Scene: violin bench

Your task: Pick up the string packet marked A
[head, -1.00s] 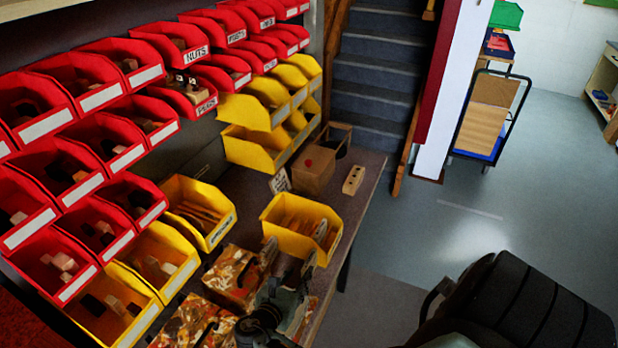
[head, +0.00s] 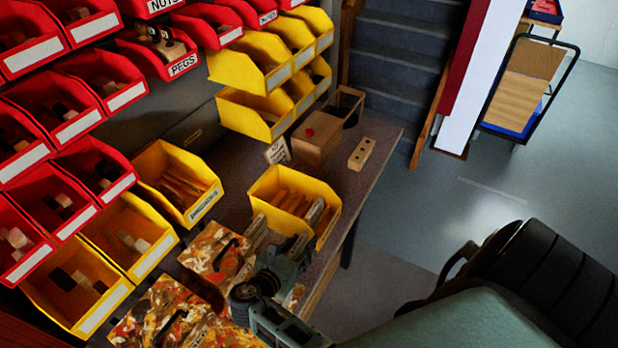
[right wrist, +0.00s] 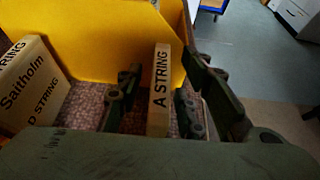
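The packet marked A STRING (right wrist: 160,92) stands upright on edge in the right wrist view, a thin pale packet with black letters. My right gripper (right wrist: 156,103) is open, with one dark finger on each side of it and a gap visible beside the packet. In the head view my right gripper (head: 283,262) is low over the bench, just in front of a yellow bin (head: 270,216). A second packet marked D STRING (right wrist: 32,85) leans at the left of the wrist view. My left gripper is not in view.
The yellow bin's wall (right wrist: 90,45) is close behind the packet. Boxes with an orange and brown pattern (head: 207,245) lie left of the gripper. A wooden block with holes (head: 362,154) and a brown box (head: 314,142) stand farther back. Red bins (head: 110,95) line the left.

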